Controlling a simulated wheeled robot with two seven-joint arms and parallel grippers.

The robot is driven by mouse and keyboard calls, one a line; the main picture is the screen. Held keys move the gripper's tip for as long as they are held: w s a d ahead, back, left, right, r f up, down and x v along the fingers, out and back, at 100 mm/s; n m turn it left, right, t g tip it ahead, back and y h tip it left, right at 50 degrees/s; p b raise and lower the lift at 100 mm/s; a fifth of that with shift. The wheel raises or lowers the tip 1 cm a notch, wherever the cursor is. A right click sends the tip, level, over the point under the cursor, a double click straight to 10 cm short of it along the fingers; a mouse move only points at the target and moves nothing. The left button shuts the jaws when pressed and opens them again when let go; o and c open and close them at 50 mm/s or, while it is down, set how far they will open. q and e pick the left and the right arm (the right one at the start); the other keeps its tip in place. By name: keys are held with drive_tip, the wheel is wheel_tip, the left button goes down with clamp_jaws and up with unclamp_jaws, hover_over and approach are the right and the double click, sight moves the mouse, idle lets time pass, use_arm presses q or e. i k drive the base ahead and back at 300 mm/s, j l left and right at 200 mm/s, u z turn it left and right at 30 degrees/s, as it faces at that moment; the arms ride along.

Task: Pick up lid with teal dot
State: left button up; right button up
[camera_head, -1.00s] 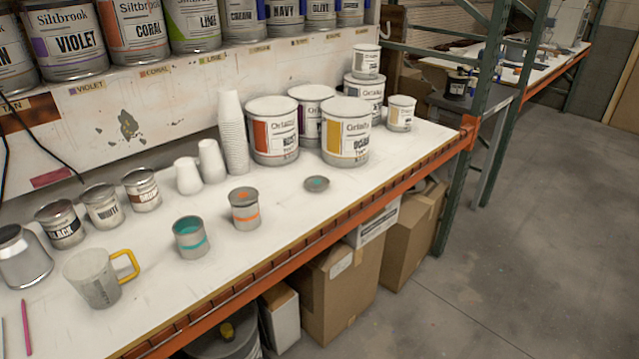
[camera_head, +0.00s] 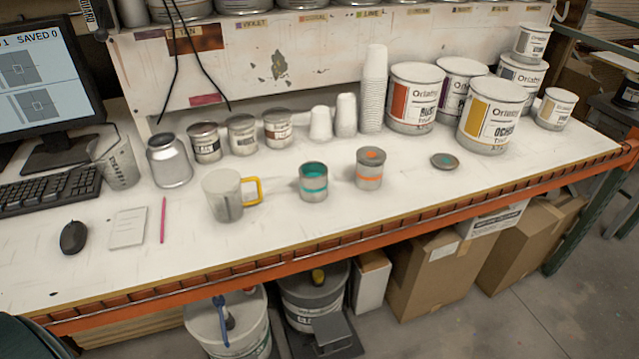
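A small grey round lid (camera_head: 445,161) with a teal dot lies flat on the white bench top, right of the small cans and near the front of the large paint cans. An open grey can with a teal band (camera_head: 313,182) stands to its left, with teal inside. Between them stands a grey can with an orange band (camera_head: 369,168), closed by a lid with an orange dot. Neither of my grippers shows in the head view.
A measuring jug with a yellow handle (camera_head: 228,195) stands left of the teal-banded can. Large paint cans (camera_head: 493,115) and a stack of cups (camera_head: 374,90) stand behind. A monitor (camera_head: 45,85), keyboard (camera_head: 45,190) and mouse (camera_head: 74,237) are at the left. The bench is clear around the lid.

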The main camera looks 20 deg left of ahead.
sight(446, 162)
drive_tip(key=i+l+u, duration=0.1)
drive_tip(key=l, duration=0.3)
drive_tip(key=i+l, duration=0.2)
drive_tip(key=l, duration=0.25)
drive_tip(key=i+l+u, duration=0.15)
drive_tip(key=l, duration=0.25)
drive_tip(key=i+l, duration=0.1)
drive_tip(key=l, duration=0.35)
drive_tip(key=u, duration=0.05)
